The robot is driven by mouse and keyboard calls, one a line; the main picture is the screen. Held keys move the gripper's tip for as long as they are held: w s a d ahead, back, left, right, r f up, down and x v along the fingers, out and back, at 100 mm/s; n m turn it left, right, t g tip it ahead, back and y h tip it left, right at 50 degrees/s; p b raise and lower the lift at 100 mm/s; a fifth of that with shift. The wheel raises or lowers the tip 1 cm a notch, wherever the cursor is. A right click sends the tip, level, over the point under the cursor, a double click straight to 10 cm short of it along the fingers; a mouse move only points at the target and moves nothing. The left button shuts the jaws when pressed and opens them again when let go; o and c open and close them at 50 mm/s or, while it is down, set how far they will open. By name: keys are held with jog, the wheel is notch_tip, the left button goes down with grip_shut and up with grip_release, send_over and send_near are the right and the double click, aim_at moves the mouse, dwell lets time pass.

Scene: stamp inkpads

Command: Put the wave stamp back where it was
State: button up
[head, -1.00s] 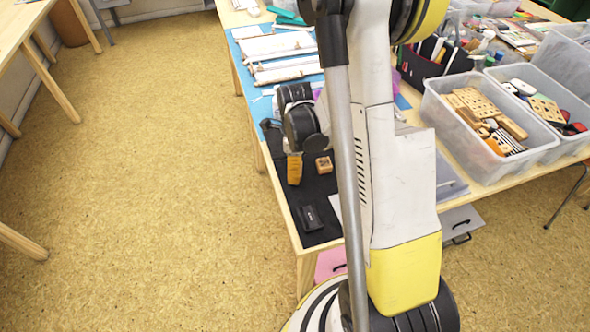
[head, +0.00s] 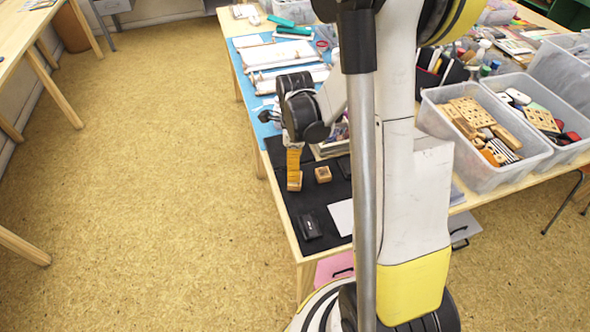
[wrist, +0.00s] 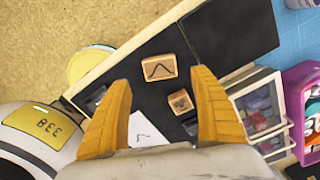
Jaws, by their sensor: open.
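The wave stamp (wrist: 159,67), a wooden block with a black wave line on top, lies on the black mat (wrist: 215,28) near the table edge. In the head view it shows as a block (head: 294,185) just below my fingers. My gripper (wrist: 164,80) has yellow fingers spread apart, with nothing between them. It also shows in the head view (head: 294,170), above the stamp. A second wooden stamp (wrist: 180,101) with a dark picture lies beside it; in the head view this block (head: 323,174) is to the right.
A black inkpad (head: 310,227) lies on the mat towards the front. White paper (head: 341,217) lies to its right. A wire-edged box (wrist: 262,110) stands near my right finger in the wrist view. Clear bins (head: 480,177) stand at the right.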

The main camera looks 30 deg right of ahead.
jog(key=s+a+r+n+t+p, duration=0.1)
jog(key=s+a+r+n+t, duration=0.1)
jog(key=a+r+n, duration=0.35)
jog(key=s+a+r+n+t+p, duration=0.1)
jog(key=s+a+r+n, duration=0.1)
jog(key=r+n, duration=0.65)
jog(key=s+a+r+n+t, duration=0.4)
jog(key=s+a+r+n, duration=0.2)
jog(key=n, duration=0.5)
jog(key=shift+s+r+n, duration=0.4)
jog(key=shift+r, duration=0.4)
